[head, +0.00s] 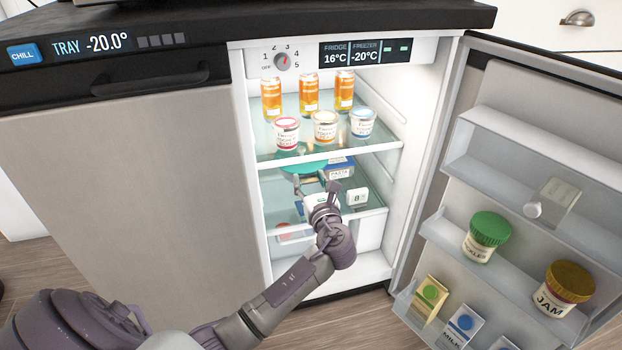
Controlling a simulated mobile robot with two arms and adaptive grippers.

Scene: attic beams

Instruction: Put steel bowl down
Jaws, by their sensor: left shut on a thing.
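My left gripper (316,188) reaches into the open fridge at the level of the shelf below the yogurt cups. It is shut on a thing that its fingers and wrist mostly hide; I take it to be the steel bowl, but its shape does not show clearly. A round teal top (303,167) shows just behind the fingers; I cannot tell whether it belongs to the held thing. I cannot tell whether the held thing touches the shelf. My right gripper is not in view.
The upper glass shelf (380,147) bears cups and orange cans (308,94) close above my gripper. A blue-and-white pack (341,167) and a small white box (357,196) stand beside it. The open door (510,150) with jars and cartons flanks the right.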

